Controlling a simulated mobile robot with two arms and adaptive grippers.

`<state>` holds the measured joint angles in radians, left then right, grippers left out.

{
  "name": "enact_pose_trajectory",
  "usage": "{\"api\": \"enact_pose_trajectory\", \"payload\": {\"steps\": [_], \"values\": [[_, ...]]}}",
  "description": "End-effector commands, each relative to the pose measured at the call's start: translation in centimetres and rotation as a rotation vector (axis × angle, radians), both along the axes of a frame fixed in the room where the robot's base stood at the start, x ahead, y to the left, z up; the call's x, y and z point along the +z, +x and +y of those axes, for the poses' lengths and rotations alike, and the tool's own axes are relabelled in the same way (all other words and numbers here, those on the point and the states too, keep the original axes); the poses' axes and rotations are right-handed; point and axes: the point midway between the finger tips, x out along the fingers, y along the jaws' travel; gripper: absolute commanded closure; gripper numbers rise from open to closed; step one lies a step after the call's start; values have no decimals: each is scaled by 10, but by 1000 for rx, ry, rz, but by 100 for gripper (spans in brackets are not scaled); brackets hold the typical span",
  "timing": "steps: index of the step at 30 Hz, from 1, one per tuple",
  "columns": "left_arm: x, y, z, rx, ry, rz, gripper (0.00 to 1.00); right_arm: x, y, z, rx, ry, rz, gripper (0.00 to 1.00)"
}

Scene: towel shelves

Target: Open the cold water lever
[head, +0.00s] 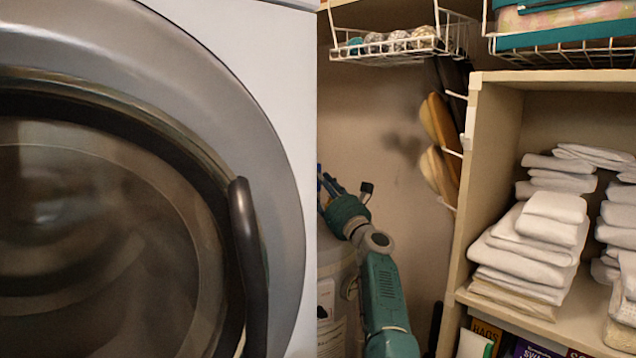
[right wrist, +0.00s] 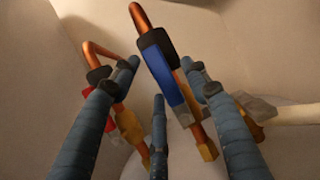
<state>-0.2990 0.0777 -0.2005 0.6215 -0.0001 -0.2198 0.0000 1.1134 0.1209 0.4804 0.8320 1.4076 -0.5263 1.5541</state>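The cold water lever, a blue handle (right wrist: 176,88) with a dark upper end, lies along a copper pipe (right wrist: 139,15) in the right wrist view. A red lever (right wrist: 88,94) sits on a second copper pipe to its left. My right gripper (right wrist: 162,72) is open, its fingers spread around the blue handle's area; I cannot tell whether any finger touches it. In the head view my right gripper (head: 344,190) is above the white water heater (head: 336,268), partly hidden by the washer's edge. The levers are not distinguishable there. My left gripper is not in view.
A washing machine (head: 300,120) with a round door and dark handle (head: 247,265) fills the left. A shelf unit (head: 492,150) with folded white towels (head: 530,240) stands right. Wire baskets (head: 395,50) hang above, and wooden-backed brushes (head: 440,120) hang from the shelf's side.

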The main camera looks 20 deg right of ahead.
Motion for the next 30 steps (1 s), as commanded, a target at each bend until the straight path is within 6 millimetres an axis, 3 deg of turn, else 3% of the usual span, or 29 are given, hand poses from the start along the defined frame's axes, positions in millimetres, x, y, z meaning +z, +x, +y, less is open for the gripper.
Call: {"api": "enact_pose_trajectory", "payload": {"steps": [11, 24, 30], "values": [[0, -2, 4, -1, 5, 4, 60, -6, -15, -2, -3, -5, -1, 54], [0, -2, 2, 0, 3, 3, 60, -35, -82, -9, -2, -2, 0, 54], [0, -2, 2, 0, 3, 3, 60, -44, -104, -11, -1, -1, 0, 54]]}}
